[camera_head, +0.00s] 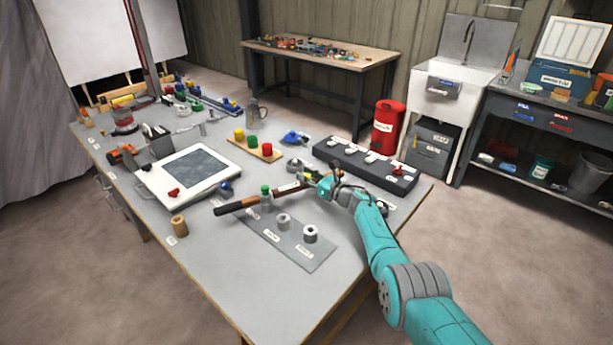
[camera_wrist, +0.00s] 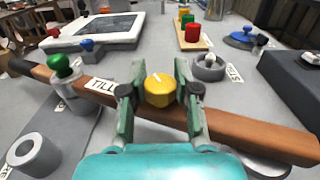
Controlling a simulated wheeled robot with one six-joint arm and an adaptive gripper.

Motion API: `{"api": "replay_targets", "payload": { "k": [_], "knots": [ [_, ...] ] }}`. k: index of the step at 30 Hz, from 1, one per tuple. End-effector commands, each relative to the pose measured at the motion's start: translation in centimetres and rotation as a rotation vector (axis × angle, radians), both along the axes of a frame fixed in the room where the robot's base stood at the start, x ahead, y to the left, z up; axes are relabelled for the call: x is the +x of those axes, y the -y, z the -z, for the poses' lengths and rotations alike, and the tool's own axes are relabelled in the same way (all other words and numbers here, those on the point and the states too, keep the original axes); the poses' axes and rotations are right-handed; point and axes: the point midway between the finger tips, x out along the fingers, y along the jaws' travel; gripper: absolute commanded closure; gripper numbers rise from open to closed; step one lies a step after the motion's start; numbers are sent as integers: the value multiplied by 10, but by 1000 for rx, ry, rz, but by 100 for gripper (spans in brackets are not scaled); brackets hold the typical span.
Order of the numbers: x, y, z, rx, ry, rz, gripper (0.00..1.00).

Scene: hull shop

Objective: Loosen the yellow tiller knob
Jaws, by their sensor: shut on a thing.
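The yellow tiller knob (camera_wrist: 159,90) is a round cap with a pale mark on its top. It sits on the brown wooden tiller (camera_wrist: 238,128), which lies across the bench and also shows in the head view (camera_head: 238,204). My gripper (camera_wrist: 160,92) is shut on the knob, with one finger against each side of it. In the head view my gripper (camera_head: 322,183) is at the right part of the tiller and largely hides the knob. A label reading "TILL..." (camera_wrist: 103,85) is on the tiller, left of the knob; the rest of it is hidden.
A white hatch (camera_head: 186,190) lies to the left. Red, green and yellow pieces stand on a wooden board (camera_head: 273,156) behind. A dark block (camera_head: 340,158) stands at the right.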

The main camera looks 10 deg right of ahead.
Motion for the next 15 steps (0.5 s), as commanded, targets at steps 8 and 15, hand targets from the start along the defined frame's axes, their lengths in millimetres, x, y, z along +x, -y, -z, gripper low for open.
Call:
{"api": "replay_targets", "payload": {
  "k": [8, 15],
  "knots": [
    [0, 0, 1, 0, -1, 1, 43],
    [-1, 1, 1, 1, -1, 1, 43]
  ]
}}
